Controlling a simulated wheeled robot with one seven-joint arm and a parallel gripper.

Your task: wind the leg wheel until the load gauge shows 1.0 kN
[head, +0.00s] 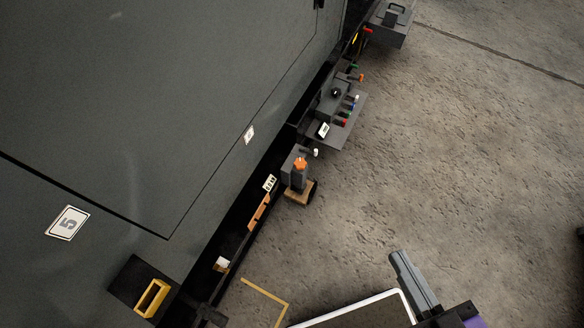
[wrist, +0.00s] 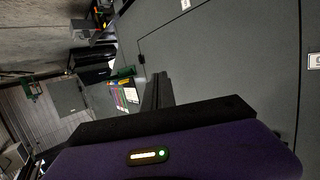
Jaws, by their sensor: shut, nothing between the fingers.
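An orange wheel (head: 300,163) tops a short grey leg (head: 298,180), which stands on a wooden pad (head: 300,193) beside the large grey enclosure. A small white plate with dark marks (head: 270,183) is just left of the leg, and a small white-faced panel (head: 323,130) is above it. I cannot tell which is the load gauge, and no reading is legible. My gripper (head: 396,257) is shut and empty, over the floor to the lower right, well apart from the wheel. Its fingers (wrist: 157,90) also show in the wrist view, where I cannot make out the wheel.
The enclosure wall (head: 150,90) fills the left, with a label "5" (head: 67,222) and a yellow-framed recess (head: 152,298). Grey boxes with coloured knobs (head: 338,108) jut out along its edge, above the leg. A white-edged tray (head: 350,309) lies at the bottom.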

